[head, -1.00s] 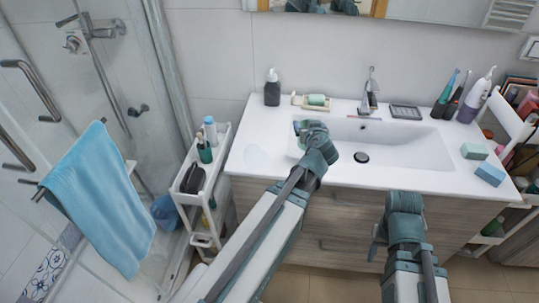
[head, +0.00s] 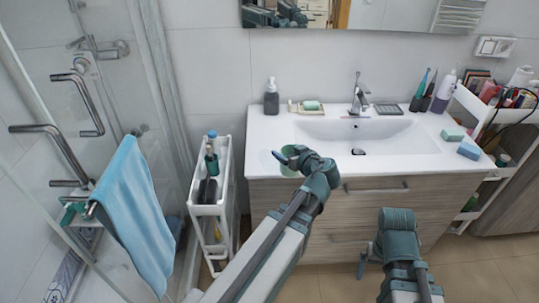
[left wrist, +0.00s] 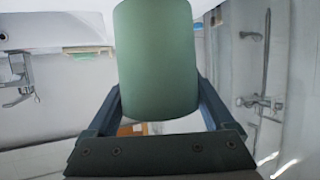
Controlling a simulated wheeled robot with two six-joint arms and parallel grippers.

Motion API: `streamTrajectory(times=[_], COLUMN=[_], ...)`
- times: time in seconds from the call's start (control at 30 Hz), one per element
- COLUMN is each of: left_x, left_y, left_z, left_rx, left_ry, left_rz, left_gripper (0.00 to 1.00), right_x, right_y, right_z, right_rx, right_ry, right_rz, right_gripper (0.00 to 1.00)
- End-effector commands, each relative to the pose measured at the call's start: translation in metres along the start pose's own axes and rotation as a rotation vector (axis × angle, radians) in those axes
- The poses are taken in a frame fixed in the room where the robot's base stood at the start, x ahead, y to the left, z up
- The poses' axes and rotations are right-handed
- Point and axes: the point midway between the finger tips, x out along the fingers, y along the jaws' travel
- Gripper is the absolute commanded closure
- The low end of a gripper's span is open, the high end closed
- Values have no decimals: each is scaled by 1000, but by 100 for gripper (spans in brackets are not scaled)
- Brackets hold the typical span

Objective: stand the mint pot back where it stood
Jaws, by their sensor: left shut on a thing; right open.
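The mint pot (left wrist: 156,58) is a plain green cylinder. It fills the upper middle of the left wrist view, between the two fingers of my left gripper (left wrist: 160,112), which is shut on it. In the head view the pot (head: 289,163) is mostly hidden by my left gripper (head: 287,160), at the front left of the washbasin counter. I cannot tell whether it touches the counter. A faint pale round patch (head: 267,157) shows on the counter just left of it. My right gripper (head: 368,262) is open and low in front of the cabinet, its fingers barely visible.
A slim white cart (head: 211,211) with bottles and a dark item stands left of the counter (head: 263,133). A dark soap bottle (head: 271,97) and a soap dish (head: 310,108) stand behind. The basin (head: 375,135) is to the right. A blue towel (head: 138,215) hangs at far left.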

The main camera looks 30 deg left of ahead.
Motion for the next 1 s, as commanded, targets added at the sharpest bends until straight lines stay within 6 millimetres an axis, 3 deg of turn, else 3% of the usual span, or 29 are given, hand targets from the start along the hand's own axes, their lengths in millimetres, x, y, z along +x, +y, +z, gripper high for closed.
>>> streamTrajectory(times=[0.13,0.23,0.7,0.83,1.0], left_x=[0,12,124,143,152], left_y=[-3,-2,-1,-1,-2], left_z=[-1,-4,-39,-45,-49], left_rx=[-11,-11,-10,-9,-8], left_ry=[4,4,3,4,3], left_rz=[-19,-20,-19,-17,-16], left_gripper=[82,82,82,82,82], right_x=[0,2,13,14,15], right_y=[0,0,-1,-2,-2], right_z=[0,0,-1,-1,-1], right_rx=[0,0,0,0,0], right_ry=[0,0,0,0,0], right_rz=[0,0,0,0,0], right_gripper=[1,1,1,1,1])
